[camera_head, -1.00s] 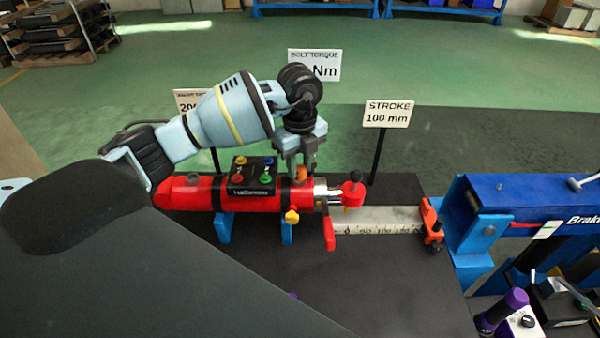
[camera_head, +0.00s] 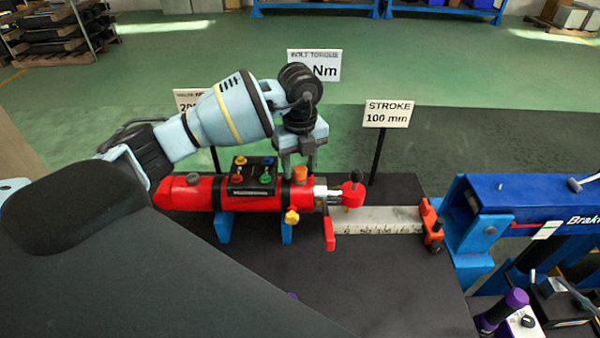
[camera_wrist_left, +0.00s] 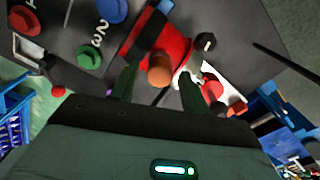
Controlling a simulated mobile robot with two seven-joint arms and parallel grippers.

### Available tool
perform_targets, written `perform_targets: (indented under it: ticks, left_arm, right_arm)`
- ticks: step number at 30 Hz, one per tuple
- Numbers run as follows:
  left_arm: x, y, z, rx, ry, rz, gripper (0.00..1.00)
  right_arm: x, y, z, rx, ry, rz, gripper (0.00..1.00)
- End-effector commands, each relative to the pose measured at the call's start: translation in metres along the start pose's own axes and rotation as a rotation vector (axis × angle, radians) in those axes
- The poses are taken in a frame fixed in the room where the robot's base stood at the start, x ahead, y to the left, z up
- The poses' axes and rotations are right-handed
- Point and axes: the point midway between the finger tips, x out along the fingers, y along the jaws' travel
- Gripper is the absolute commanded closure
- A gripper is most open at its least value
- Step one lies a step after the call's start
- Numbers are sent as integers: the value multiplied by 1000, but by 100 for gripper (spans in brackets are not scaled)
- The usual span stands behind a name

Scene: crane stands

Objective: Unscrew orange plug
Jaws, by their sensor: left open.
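The orange plug (camera_head: 301,173) stands upright on top of the red cylinder (camera_head: 205,193), near its right end. In the left wrist view the plug (camera_wrist_left: 160,69) lies between and beyond the fingers. My left gripper (camera_head: 299,165) is open, its fingers just behind and above the plug in the head view. In the left wrist view its two fingers (camera_wrist_left: 158,85) are apart, with a gap on each side of the plug. I cannot tell if a finger touches it. My right gripper does not show.
A black box with coloured knobs (camera_head: 252,176) sits on the cylinder left of the plug. A red rod end (camera_head: 353,193) and a ruler (camera_head: 380,220) extend right. A STROKE sign (camera_head: 388,114) stands behind. A blue crane beam (camera_head: 540,200) is at right.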

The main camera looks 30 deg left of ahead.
Motion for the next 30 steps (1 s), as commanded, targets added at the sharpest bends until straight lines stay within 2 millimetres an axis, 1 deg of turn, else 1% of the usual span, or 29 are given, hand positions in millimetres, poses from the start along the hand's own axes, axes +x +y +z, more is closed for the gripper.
perform_targets:
  ticks: [3,6,9,16,24,27,30]
  left_arm:
    - [1,0,0,138,1,3,54]
    - [1,0,0,229,1,2,54]
    - [1,0,0,277,1,1,54]
    - [1,0,0,317,0,1,54]
    - [2,0,0,612,2,2,54]
    - [2,0,0,693,2,1,54]
    - [1,0,0,732,2,1,54]
  right_arm:
    - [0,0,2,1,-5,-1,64]
    - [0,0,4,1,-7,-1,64]
    - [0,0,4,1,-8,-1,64]
    - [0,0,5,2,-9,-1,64]
    - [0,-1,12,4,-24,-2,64]
    - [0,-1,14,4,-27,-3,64]
    - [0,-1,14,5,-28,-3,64]
